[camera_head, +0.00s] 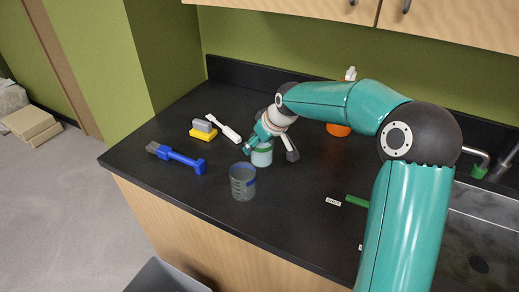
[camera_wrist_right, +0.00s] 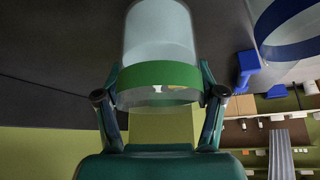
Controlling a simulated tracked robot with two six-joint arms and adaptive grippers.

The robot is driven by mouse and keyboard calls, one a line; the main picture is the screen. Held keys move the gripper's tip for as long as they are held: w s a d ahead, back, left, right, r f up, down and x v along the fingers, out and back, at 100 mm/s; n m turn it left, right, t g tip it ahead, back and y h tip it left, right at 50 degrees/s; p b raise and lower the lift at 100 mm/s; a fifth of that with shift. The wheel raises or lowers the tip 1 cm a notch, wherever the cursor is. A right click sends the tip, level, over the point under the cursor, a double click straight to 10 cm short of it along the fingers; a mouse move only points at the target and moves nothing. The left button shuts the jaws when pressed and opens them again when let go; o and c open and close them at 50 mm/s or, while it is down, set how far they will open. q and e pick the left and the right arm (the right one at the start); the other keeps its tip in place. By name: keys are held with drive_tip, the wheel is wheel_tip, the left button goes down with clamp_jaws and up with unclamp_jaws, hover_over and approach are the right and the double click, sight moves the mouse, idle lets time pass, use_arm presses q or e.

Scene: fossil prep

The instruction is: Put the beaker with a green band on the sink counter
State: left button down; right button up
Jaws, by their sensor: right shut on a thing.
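The beaker with a green band (camera_head: 262,156) is pale and clear, at the middle of the dark sink counter (camera_head: 290,215). My right gripper (camera_head: 268,148) is shut on it; the beaker appears upright, and I cannot tell whether its base touches the counter. In the right wrist view the beaker (camera_wrist_right: 158,35) sits between the two fingers (camera_wrist_right: 160,92), which press on either side of the green band (camera_wrist_right: 158,75). My left gripper is not in view.
A grey beaker with a blue band (camera_head: 242,183) stands close in front. A blue brush (camera_head: 180,158), a yellow-and-grey block (camera_head: 203,132) and a white brush (camera_head: 223,127) lie left. An orange container (camera_head: 339,130) is behind; a sink (camera_head: 485,235) is right.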

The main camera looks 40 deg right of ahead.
wheel_tip(320, 180, down, 3)
drive_tip(key=shift+r, duration=0.2)
drive_tip(key=o, duration=1.2)
drive_tip(key=shift+o, duration=0.2)
drive_tip(key=shift+r, duration=0.15)
drive_tip(key=b+v, duration=0.1)
drive_tip(key=v, duration=1.1)
